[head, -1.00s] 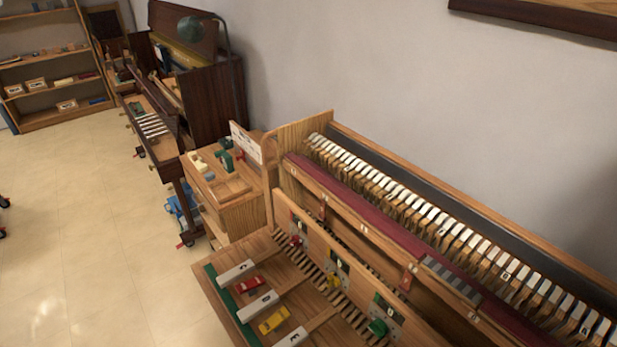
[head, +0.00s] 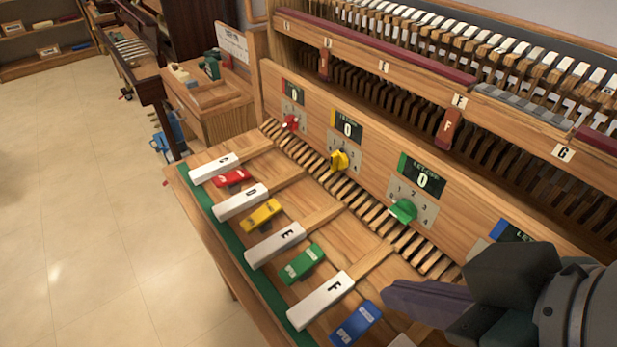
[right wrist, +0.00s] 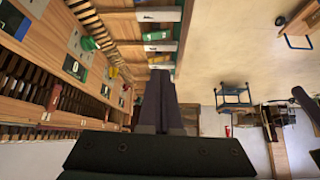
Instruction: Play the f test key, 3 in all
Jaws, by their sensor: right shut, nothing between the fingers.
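The white F key (head: 321,300) lies flat at the front of the wooden keyboard in the head view, with a black letter F on it. White keys C (head: 214,169), D (head: 241,201) and E (head: 275,245) lie farther off. My right gripper (head: 388,297) is shut and empty, at the right of the F key and apart from it in the picture. It also shows in the right wrist view (right wrist: 160,88), where its fingers lie together. Counters above the keys read 0, including the green-marked one (head: 422,180). My left gripper is not in view.
Red (head: 231,178), yellow (head: 260,215), green (head: 303,263) and blue (head: 355,323) blocks sit between the keys. Red (head: 290,122), yellow (head: 339,160) and green (head: 403,210) knobs stick out of the upright panel. The floor at the left is clear.

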